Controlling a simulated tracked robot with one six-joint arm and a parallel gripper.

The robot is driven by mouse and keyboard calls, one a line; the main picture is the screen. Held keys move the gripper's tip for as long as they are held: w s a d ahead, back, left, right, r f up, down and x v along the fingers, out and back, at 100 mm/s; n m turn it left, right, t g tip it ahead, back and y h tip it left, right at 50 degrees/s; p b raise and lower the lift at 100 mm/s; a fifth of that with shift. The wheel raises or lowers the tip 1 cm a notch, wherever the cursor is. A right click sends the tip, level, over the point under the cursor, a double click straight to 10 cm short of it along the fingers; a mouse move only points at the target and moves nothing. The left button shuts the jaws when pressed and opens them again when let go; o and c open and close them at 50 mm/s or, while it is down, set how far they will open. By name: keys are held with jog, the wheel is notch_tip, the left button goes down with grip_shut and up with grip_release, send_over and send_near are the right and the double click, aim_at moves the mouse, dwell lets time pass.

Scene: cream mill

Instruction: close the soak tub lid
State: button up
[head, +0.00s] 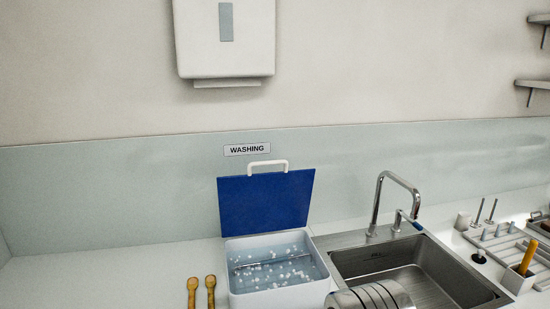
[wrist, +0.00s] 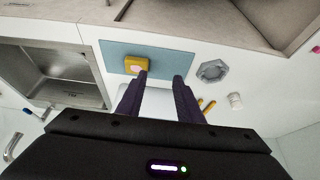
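The soak tub (head: 277,297) is a white box on the counter, left of the sink, holding bluish water with white foam and a thin rod. Its blue lid (head: 266,203) stands open, raised at the back edge and leaning near the wall. A white handle (head: 268,164) is on the lid's upper edge. In the wrist view my gripper (wrist: 163,76) has two dark fingers spread apart with nothing held between them. A pale surface behind the fingers may be part of the tub; my gripper body hides most of that area. I cannot make out the gripper in the head view.
Two wooden-handled tools (head: 201,292) lie left of the tub. A steel sink (head: 455,278) with a tall tap (head: 398,187) is at right. In the wrist view a blue mat (wrist: 172,51) carries a yellow block (wrist: 137,63), with a grey hexagonal dish (wrist: 212,70) beside it.

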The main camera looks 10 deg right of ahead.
jog(key=w+r, duration=0.1)
jog(key=w, duration=0.2)
jog(key=w+r, duration=0.2)
jog(key=w, duration=0.1)
jog(key=w+r, duration=0.1)
jog(key=w, duration=0.1)
jog(key=shift+w+d+r, duration=0.2)
jog(key=shift+w+r, duration=0.05)
jog(key=shift+w, duration=0.15)
grip_shut()
jog(key=w+d+r+t, duration=0.1)
jog(key=w+r, duration=0.7)
jog(key=w, duration=0.3)
jog(key=w+r, duration=0.7)
jog(key=w, duration=0.3)
jog(key=w+r+t, duration=0.1)
jog(key=w+r, duration=0.2)
jog(key=r, duration=0.4)
jog(key=w+r+t, duration=0.1)
jog(key=w+r, duration=0.1)
jog(key=r, duration=0.5)
jog(key=shift+w+d, duration=0.2)
jog(key=shift+w, duration=0.2)
